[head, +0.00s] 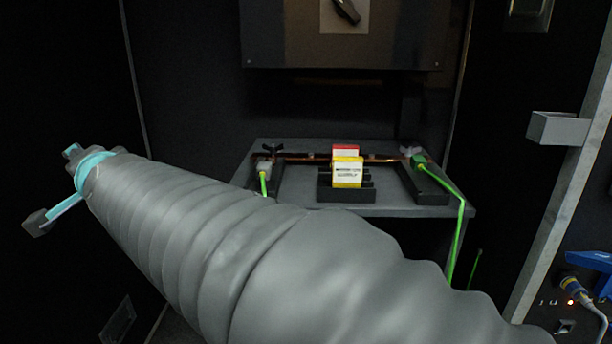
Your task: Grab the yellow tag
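The yellow tag (347,173) is a small upright card with a yellow edge and a pale printed face. It stands in a dark slotted holder (346,195) on a grey shelf, in front of a red-edged tag (345,151). My gripper (52,187) is at the far left of the head view, well apart from the tag. Its two fingers are spread wide, with nothing seen between them.
A copper-coloured bar (383,159) runs behind the tags between two clamps. Green cables (456,240) hang from both ends. A dark box with a switch (343,14) is above the shelf (297,196). A metal post (562,190) with a bracket stands at the right.

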